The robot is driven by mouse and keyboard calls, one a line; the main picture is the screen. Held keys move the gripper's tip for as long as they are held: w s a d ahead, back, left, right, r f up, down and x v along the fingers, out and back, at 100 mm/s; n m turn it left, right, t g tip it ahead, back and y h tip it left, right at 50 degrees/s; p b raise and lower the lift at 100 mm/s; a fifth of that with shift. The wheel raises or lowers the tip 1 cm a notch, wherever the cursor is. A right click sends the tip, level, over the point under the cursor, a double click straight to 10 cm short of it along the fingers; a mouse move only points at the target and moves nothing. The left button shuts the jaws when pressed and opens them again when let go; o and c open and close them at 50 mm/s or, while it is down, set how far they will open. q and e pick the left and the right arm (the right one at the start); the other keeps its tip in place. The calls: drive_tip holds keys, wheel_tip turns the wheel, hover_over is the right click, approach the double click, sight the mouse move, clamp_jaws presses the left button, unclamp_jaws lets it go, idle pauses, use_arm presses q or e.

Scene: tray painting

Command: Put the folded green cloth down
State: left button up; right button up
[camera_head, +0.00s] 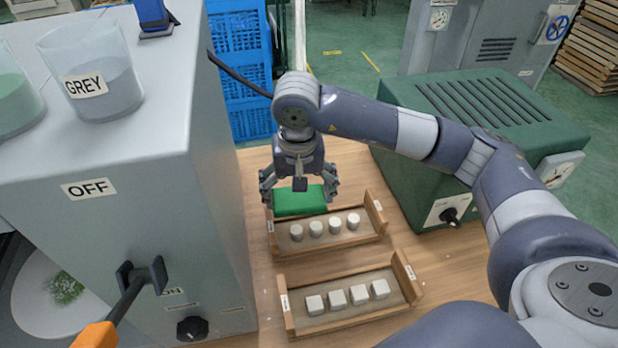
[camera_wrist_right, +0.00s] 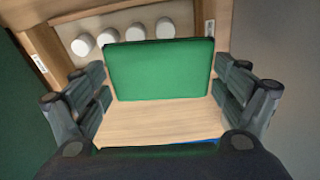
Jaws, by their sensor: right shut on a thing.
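The folded green cloth (camera_head: 300,203) is a flat rectangular pad, just beyond the tray of white cylinders in the head view. My right gripper (camera_head: 300,192) points down over it, a finger at each side, and is shut on it. In the right wrist view the cloth (camera_wrist_right: 160,70) lies between the finger pads of the right gripper (camera_wrist_right: 160,88), covering part of the tray's edge. I cannot tell whether the cloth touches the table. My left gripper is not in view.
Wooden trays hold white cylinders (camera_head: 335,225) and white cubes (camera_head: 358,294) on the wooden table (camera_head: 268,262). A grey cabinet (camera_head: 120,205) with a black and orange lever (camera_head: 130,290) stands left, bearing a GREY beaker (camera_head: 118,90). A green machine (camera_head: 410,190) stands right. Bare table shows behind the cloth.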

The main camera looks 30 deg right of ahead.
use_arm(q)
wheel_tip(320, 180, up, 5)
drive_tip(key=p, duration=0.4)
use_arm(e)
drive_tip(key=w+d+m, duration=0.8)
drive_tip(key=w+d, duration=0.1)
drive_tip(key=w, duration=0.4)
drive_tip(key=shift+g+h, duration=0.3)
drive_tip(key=shift+h, duration=0.1)
wheel_tip(320, 180, down, 7)
drive_tip(key=b, duration=0.3)
drive_tip(key=shift+s+a+f+b, duration=0.1)
drive_tip(key=shift+b, duration=0.3)
use_arm(q)
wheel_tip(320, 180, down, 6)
drive_tip(key=b, duration=0.2)
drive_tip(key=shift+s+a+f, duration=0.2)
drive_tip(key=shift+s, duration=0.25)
use_arm(e)
drive_tip(key=shift+f, duration=1.6)
drive_tip(key=shift+s+f, duration=0.1)
drive_tip(key=shift+f, duration=0.05)
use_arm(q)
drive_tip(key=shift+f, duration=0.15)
use_arm(e)
drive_tip(key=o, duration=0.7)
